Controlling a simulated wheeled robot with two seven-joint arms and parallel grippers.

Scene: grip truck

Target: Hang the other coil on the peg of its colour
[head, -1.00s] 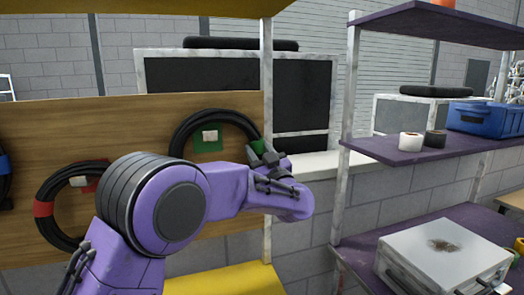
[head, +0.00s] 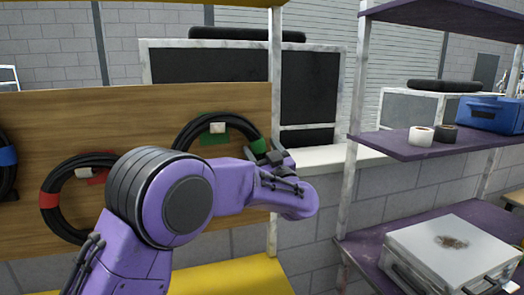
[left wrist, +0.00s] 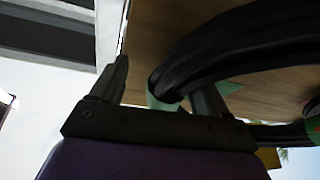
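A black cable coil with green tape (head: 180,140) is against the wooden board, its top over the white-ended peg (head: 217,128) on a green plate. The lower part of the coil is hidden behind my arm. My left gripper (head: 268,158) is at the coil's right side, by the green tape. In the left wrist view, the fingers (left wrist: 160,88) stand apart, with the coil (left wrist: 240,45) and its green tape between and behind them, and a gap beside the left finger. Another coil with red tape (head: 53,178) hangs on a peg at the left. My right gripper is out of view.
A blue-taped coil (head: 8,157) is cut off at the left edge. A metal post (head: 274,70) stands right beside the gripper. Purple shelves (head: 400,148) with tape rolls, a blue box and a silver case (head: 450,255) are at the right. A yellow shelf (head: 235,275) lies below.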

